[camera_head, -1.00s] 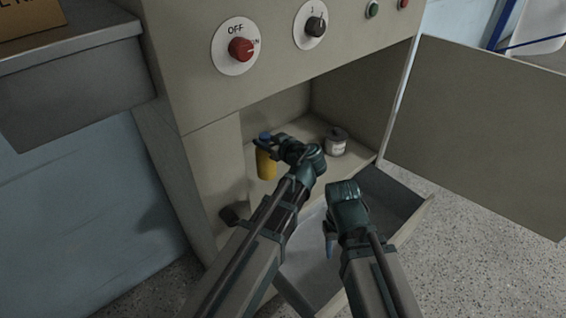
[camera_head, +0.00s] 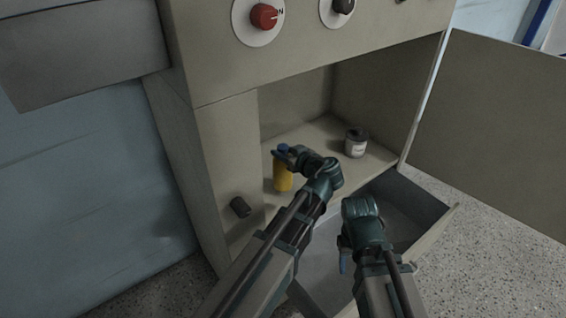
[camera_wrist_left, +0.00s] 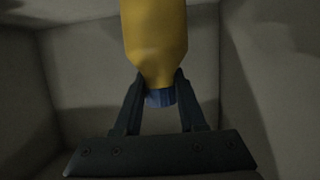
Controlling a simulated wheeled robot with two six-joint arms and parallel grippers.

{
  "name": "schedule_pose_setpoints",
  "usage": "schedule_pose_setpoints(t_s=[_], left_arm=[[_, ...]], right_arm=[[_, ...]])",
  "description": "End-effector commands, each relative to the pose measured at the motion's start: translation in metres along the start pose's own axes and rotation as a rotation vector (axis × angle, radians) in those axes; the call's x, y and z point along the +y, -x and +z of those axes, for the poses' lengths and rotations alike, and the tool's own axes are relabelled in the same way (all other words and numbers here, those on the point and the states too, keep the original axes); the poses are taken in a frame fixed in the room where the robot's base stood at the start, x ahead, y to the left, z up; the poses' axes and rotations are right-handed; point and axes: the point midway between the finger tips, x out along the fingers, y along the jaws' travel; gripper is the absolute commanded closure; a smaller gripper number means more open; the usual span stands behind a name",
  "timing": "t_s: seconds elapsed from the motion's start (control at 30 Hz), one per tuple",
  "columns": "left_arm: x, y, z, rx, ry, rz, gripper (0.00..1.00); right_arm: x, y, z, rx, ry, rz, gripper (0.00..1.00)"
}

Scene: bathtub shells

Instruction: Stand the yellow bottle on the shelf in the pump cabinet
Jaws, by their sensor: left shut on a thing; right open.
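The yellow bottle (camera_head: 283,176) with a blue cap is upright inside the open pump cabinet, at the left of the shelf (camera_head: 318,138). My left gripper (camera_head: 286,156) is shut on the bottle near its neck, just below the cap. In the left wrist view the bottle (camera_wrist_left: 155,35) is between the two fingers, with its blue cap toward the palm. The bottle's base looks at or very near the shelf surface; I cannot tell if it touches. My right gripper (camera_head: 345,258) is open and empty, in front of the cabinet over the drawer.
A small dark-lidded jar (camera_head: 356,143) with a pale label stands on the shelf to the right of the bottle. An open grey drawer (camera_head: 415,205) juts out below the shelf. The cabinet door (camera_head: 490,140) is swung open at the right. The shelf between bottle and jar is clear.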

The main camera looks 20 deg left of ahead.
Motion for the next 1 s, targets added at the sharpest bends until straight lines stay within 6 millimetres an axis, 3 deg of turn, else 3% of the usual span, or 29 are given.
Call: schedule_pose_setpoints(t_s=[0.03, 0.2, 0.63, 0.67, 0.7, 0.83, 1.0], left_arm=[[0.000, -0.004, 0.011, 0.001, -0.001, 0.000, 1.00], [0.000, -0.011, 0.029, 0.001, -0.001, 0.000, 1.00], [0.000, -0.011, 0.031, 0.001, -0.001, 0.000, 1.00], [0.000, -0.011, 0.032, 0.000, 0.000, 0.000, 0.58], [0.000, -0.011, 0.030, 0.000, 0.000, 0.000, 0.51], [0.000, -0.011, 0.030, 0.000, 0.000, 0.000, 0.30], [0.000, -0.011, 0.030, 0.000, 0.000, 0.000, 0.30]], right_arm=[[-0.001, -0.011, -0.001, 0.000, 0.000, 0.001, 0.50], [-0.002, -0.031, -0.002, 0.000, 0.001, 0.005, 0.50], [-0.002, -0.034, -0.002, 0.000, 0.002, 0.006, 0.50], [-0.002, -0.033, -0.002, 0.000, 0.002, 0.006, 0.50], [-0.002, -0.032, -0.002, 0.000, 0.002, 0.006, 0.50], [-0.002, -0.032, -0.002, 0.000, 0.002, 0.006, 0.50], [-0.002, -0.032, -0.002, 0.000, 0.002, 0.006, 0.50]])
